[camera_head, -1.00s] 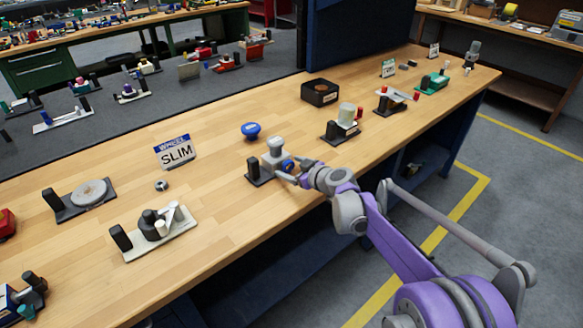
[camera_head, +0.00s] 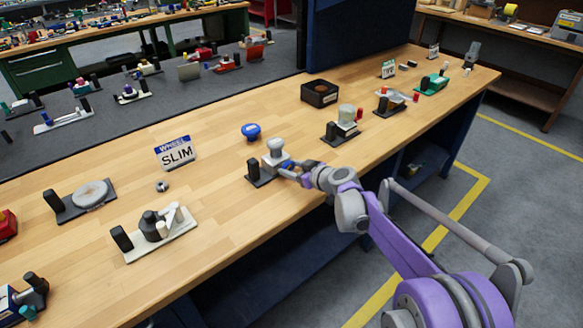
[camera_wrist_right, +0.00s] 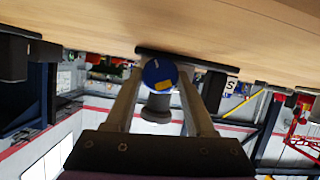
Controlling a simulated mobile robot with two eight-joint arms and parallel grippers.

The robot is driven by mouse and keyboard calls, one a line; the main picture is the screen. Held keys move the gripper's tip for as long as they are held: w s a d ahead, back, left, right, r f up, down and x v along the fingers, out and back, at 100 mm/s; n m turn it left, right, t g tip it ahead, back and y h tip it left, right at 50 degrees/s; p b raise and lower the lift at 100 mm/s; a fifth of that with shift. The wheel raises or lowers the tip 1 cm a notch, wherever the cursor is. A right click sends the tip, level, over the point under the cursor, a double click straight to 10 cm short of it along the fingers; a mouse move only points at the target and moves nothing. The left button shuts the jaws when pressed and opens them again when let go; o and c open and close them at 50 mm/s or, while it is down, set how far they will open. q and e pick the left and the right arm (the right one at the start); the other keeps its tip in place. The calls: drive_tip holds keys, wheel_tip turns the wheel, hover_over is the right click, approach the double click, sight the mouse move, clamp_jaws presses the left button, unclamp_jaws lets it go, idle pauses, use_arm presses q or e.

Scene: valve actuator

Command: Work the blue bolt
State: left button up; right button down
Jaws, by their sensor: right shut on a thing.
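The blue bolt (camera_head: 287,164) is on the right side of a small grey valve device (camera_head: 274,157) on a dark base, with a grey knob on top. In the right wrist view the bolt's round blue face (camera_wrist_right: 160,73), with a yellow-orange mark, is between the two fingers. My right gripper (camera_head: 289,169) reaches the device from the right and is shut on the bolt. Its fingers also show in the right wrist view (camera_wrist_right: 160,90) and partly cover the bolt in the head view. My left gripper is not in view.
A separate blue mushroom-shaped knob (camera_head: 251,131) stands behind the device. A "WHEEL SLIM" sign (camera_head: 175,152) and a small ring piece (camera_head: 162,186) are to the left. Another knobbed device (camera_head: 341,128) stands to the right. The wooden bench (camera_head: 225,205) is bare in front.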

drive_tip(key=shift+w+d+m+g+y+p, duration=0.1)
drive_tip(key=shift+m+g+y+p, duration=0.3)
drive_tip(key=shift+m, duration=0.55)
drive_tip(key=shift+w+d+m+g+y+p, duration=0.15)
drive_tip(key=shift+m+g+y, duration=0.35)
drive_tip(key=shift+m, duration=0.45)
drive_tip(key=shift+c, duration=1.2)
unclamp_jaws()
drive_tip(key=shift+s, duration=0.1)
drive_tip(key=v, duration=1)
drive_tip(key=shift+s+d+f, duration=0.1)
drive_tip(key=shift+s+d, duration=0.15)
drive_tip(key=shift+d, duration=0.1)
